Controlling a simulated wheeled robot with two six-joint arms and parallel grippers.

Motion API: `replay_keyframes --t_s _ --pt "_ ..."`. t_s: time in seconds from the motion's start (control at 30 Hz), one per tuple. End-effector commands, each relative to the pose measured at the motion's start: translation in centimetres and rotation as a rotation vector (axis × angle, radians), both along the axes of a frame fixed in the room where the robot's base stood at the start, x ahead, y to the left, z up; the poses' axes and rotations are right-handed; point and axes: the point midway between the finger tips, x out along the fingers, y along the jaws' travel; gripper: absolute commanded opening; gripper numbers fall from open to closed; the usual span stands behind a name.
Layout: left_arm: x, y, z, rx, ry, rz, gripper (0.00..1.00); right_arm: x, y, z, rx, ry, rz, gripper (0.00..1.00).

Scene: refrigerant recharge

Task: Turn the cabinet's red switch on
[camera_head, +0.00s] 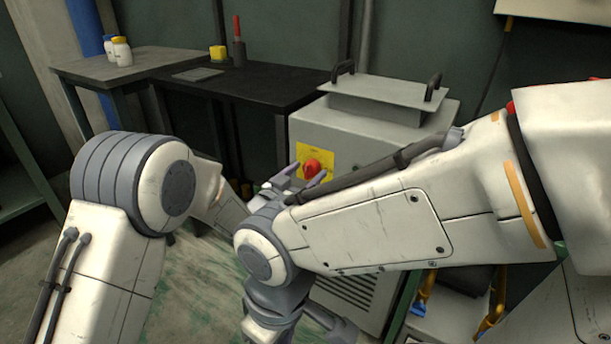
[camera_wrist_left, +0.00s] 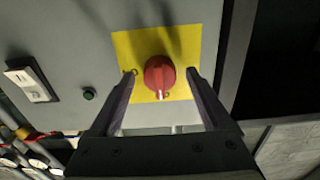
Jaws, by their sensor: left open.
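The red switch (camera_head: 312,168) is a round knob on a yellow plate on the grey cabinet (camera_head: 350,140). In the left wrist view the knob (camera_wrist_left: 159,76) faces me, with a small white mark at its lower edge. My left gripper (camera_head: 302,176) is at the cabinet front, before the switch. In the left wrist view its open fingers (camera_wrist_left: 161,82) stand on either side of the knob, with a visible gap on each side. Whether the tips reach the knob's depth is hard to tell. My right arm crosses in front of the cabinet; its gripper jaws do not show.
A green button (camera_wrist_left: 89,93) and a white rocker panel (camera_wrist_left: 31,80) sit left of the yellow plate. Gauges and hoses (camera_wrist_left: 30,150) show at lower left. A dark table (camera_head: 260,82) stands behind, with a yellow block (camera_head: 218,52) and white bottles (camera_head: 122,51) nearby.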

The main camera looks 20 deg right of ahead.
Motion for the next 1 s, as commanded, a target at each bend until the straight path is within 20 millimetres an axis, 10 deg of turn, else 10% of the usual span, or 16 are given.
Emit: replay_keyframes --t_s 0.23,0.43,1.0 --pt "0.0 -0.1 0.0 0.0 0.0 0.0 0.79 0.0 0.0 0.0 0.0 0.0 0.0 0.5" --pt "0.0 0.0 0.0 0.0 0.0 0.0 0.03 0.0 0.0 0.0 0.0 0.0 0.0 0.5" --pt "0.0 0.0 -0.2 0.11 -0.139 0.0 0.0 0.0 0.0 -1.1 0.0 0.0 0.0 0.5"
